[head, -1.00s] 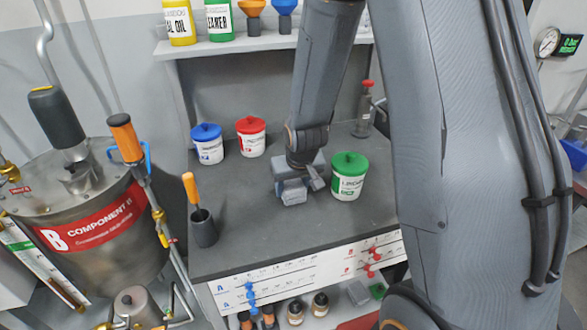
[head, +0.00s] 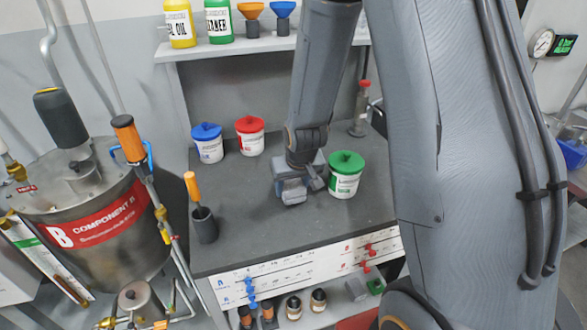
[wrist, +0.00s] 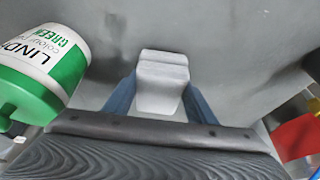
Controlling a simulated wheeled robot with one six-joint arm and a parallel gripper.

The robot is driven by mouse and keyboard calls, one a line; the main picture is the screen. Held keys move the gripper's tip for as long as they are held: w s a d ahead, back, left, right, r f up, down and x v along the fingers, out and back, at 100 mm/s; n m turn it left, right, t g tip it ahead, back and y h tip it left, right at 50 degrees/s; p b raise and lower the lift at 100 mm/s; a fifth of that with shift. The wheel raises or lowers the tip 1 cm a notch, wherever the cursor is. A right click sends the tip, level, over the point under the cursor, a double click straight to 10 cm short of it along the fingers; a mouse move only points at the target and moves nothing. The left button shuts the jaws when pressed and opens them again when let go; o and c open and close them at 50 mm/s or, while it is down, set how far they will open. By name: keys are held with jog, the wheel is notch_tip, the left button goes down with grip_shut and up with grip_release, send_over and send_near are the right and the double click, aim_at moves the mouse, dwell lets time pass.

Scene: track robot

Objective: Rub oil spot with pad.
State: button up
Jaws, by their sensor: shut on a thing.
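My gripper (head: 298,188) is low over the dark grey bench top (head: 260,240), just left of the green-lidded jar (head: 345,175). In the wrist view, its two blue-grey fingers (wrist: 162,95) are shut on a pale grey block-shaped pad (wrist: 162,75). The pad points down at the bench; I cannot tell whether it touches the surface. In the head view I cannot separate the pad from the grey gripper parts.
The green-lidded jar stands close beside my gripper and fills the left of the wrist view (wrist: 45,65). Blue-lidded (head: 208,143) and red-lidded (head: 250,136) jars stand behind. A dark cup (head: 204,226) with an orange-handled tool is at the front left. The bench between is clear.

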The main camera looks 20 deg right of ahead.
jog(key=shift+r+p, duration=2.95)
jog(key=shift+r, duration=0.4)
